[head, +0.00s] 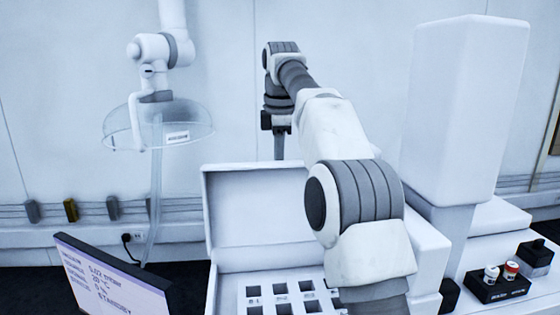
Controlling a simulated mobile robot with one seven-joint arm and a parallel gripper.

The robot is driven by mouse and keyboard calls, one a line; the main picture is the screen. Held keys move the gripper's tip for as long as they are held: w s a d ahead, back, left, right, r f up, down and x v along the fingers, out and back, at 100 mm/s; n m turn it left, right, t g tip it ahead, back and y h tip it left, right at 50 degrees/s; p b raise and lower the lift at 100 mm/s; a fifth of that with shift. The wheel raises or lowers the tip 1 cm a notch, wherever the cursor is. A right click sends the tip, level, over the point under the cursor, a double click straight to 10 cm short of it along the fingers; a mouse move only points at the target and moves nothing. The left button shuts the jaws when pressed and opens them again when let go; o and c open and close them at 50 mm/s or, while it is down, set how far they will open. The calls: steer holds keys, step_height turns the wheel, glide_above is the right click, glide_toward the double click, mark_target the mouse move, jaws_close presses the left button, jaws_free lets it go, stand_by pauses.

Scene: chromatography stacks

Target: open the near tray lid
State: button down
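A white tray (241,300) with several square dark slots stands at the bottom centre, cut off by the lower frame edge. Its white lid (245,205) stands raised at the back of the tray, its inner face toward me. My gripper (279,152) points down behind the lid's top edge. Its fingers show as one narrow dark strip, and their lower ends may be hidden by the lid. I cannot tell whether it is open or touches the lid. My arm covers the lid's right part and some slots.
A screen (115,280) stands at lower left. A clear hood (160,125) hangs from a white jointed arm at upper left. A tall white cabinet (465,110) stands at right. A black holder (500,288) with white-capped and red-capped vials sits at lower right.

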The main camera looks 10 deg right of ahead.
steer(key=shift+w, duration=0.35)
steer(key=shift+r, duration=0.1)
steer(key=c, duration=0.8)
jaws_free()
steer(key=shift+c, duration=0.2)
steer(key=shift+s, duration=0.1)
